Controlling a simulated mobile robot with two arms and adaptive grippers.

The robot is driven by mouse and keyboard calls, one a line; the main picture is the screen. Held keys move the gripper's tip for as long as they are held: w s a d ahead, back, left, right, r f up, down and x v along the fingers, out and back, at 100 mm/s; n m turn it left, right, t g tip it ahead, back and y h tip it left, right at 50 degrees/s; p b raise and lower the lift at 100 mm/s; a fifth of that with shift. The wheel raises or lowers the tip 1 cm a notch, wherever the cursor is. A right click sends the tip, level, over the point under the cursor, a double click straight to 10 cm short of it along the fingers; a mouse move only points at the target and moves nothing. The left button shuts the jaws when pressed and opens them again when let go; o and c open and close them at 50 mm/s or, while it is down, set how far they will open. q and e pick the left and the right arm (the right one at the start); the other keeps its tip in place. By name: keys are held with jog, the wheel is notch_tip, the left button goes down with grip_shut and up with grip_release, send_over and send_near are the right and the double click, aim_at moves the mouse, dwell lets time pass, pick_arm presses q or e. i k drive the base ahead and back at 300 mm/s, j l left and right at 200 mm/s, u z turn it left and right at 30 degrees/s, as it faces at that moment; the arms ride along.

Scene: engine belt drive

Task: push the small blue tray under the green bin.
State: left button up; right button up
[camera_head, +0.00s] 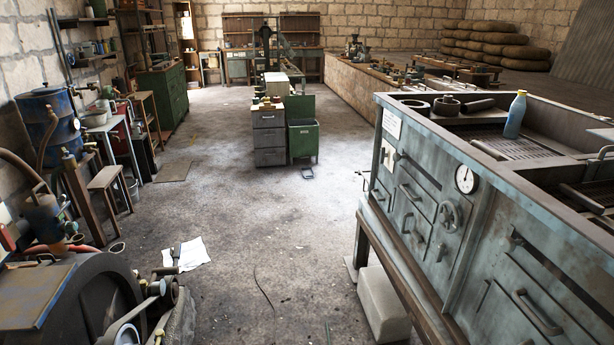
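The green bin (303,141) stands on the floor in the middle distance, right of a grey drawer cabinet. It has a raised back panel and short legs. A small blue tray (307,173) lies on the floor just in front of the bin, near its front legs. At this distance I cannot tell whether part of it reaches under the bin. Neither of my grippers is in view.
The grey drawer cabinet (269,136) stands directly left of the bin. A large metal workbench (430,200) fills the right side. Machinery (75,300) and a stool (106,182) crowd the left. White paper (190,255) lies on the otherwise mostly clear middle floor.

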aim_at(307, 171)
jog(key=i+u, duration=0.15)
jog(key=i, duration=5.1)
jog(key=j, duration=0.1)
